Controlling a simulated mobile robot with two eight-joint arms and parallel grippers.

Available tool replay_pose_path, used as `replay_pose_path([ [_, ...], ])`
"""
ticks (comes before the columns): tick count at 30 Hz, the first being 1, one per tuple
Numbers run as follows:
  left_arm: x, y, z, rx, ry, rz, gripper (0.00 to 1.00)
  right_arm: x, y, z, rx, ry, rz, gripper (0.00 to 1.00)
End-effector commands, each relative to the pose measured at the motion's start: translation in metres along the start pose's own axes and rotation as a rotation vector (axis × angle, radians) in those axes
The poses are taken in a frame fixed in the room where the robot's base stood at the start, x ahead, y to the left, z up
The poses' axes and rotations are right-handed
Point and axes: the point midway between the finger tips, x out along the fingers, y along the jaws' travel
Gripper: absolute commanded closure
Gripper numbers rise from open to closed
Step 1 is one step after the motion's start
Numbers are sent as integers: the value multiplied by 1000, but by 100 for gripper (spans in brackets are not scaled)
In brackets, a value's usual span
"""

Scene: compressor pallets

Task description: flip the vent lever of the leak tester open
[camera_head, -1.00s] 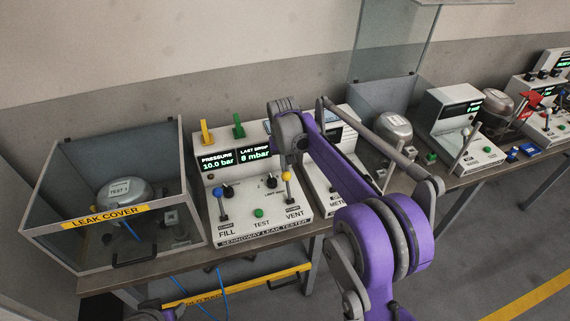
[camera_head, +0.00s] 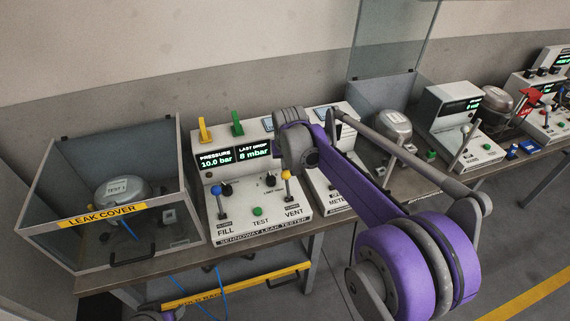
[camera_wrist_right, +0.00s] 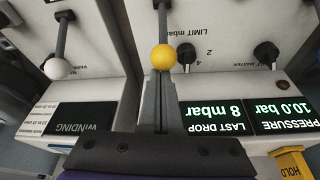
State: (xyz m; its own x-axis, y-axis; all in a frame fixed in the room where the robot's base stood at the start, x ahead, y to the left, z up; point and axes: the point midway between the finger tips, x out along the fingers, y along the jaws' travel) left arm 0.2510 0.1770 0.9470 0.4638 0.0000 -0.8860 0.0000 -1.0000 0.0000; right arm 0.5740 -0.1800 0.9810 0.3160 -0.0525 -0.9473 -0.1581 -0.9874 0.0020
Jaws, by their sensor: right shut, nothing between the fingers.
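The leak tester (camera_head: 246,225) is a white console with a lit pressure and last-drop display. Its vent lever (camera_head: 287,175) has a yellow ball knob and stands up at the panel's right, above the word VENT. In the right wrist view the yellow knob (camera_wrist_right: 163,57) is right at the tips of my right gripper (camera_wrist_right: 161,80). The fingers are shut together, with nothing between them. I cannot tell whether they touch the knob. In the head view my right wrist hangs just above the lever and hides the fingers.
The fill lever (camera_head: 218,190) with a blue knob stands at the tester's left. The leak cover (camera_head: 103,215) encloses a compressor further left. A winding meter (camera_head: 325,190) sits close on the right, partly behind my arm; its white-knobbed lever (camera_wrist_right: 57,68) shows in the wrist view.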

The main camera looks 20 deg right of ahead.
Motion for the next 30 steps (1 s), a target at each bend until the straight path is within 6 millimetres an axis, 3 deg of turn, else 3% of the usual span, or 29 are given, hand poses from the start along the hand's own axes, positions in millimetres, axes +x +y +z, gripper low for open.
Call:
replay_pose_path([
  [15,19,0,20,0,-16,0,50,-24,10,47,28,422,-78,100],
  [30,36,0,35,0,-27,0,50,-32,18,86,49,764,-141,100],
])
